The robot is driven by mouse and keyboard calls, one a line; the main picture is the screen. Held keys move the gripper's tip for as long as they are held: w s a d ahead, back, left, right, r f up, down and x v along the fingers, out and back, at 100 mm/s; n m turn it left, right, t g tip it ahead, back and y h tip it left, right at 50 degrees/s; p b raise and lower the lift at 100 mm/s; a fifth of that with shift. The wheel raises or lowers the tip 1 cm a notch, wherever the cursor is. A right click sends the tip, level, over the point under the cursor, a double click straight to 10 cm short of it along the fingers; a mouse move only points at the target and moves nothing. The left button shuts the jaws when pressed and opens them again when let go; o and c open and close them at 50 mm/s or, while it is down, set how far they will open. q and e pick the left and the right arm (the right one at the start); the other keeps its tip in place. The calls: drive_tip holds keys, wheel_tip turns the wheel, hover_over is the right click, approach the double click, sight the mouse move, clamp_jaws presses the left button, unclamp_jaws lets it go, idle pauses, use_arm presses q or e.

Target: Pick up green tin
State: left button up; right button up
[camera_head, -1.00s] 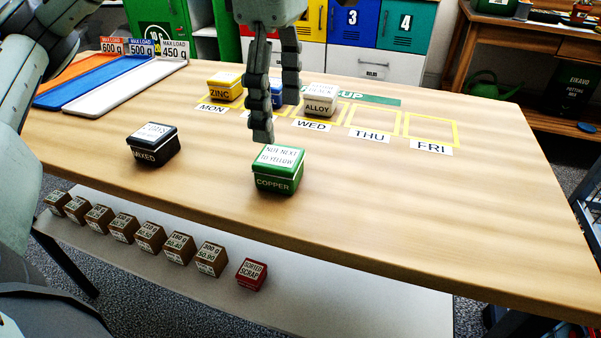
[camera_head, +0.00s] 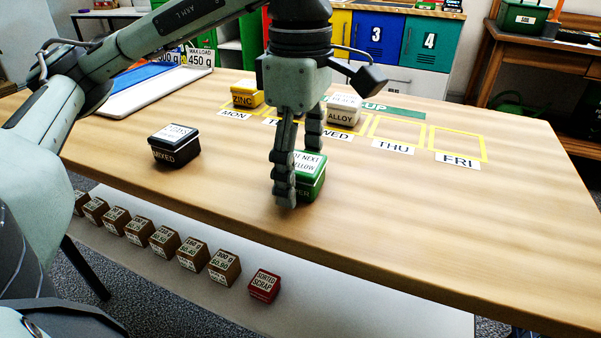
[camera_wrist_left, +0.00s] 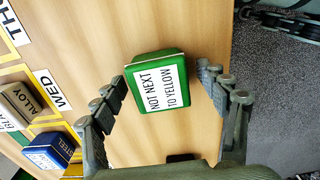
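The green tin (camera_head: 312,180) stands on the wooden table near its front edge, with a white label reading "NOT NEXT TO YELLOW" on its lid. It also shows in the left wrist view (camera_wrist_left: 157,82). My left gripper (camera_head: 299,180) is lowered at the tin, and its near finger hides the tin's left part in the head view. In the left wrist view the gripper (camera_wrist_left: 160,98) is open, with one finger on each side of the tin and gaps between. My right gripper is not in view.
The black "MIXED" tin (camera_head: 175,147) stands to the left. The yellow zinc tin (camera_head: 247,97) and the alloy tin (camera_head: 343,112) stand at the back by the day squares. Small brown boxes (camera_head: 165,241) and a red box (camera_head: 264,286) sit on the lower shelf. The table's right side is clear.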

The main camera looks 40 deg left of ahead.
use_arm(q)
drive_tip(key=c, duration=1.4)
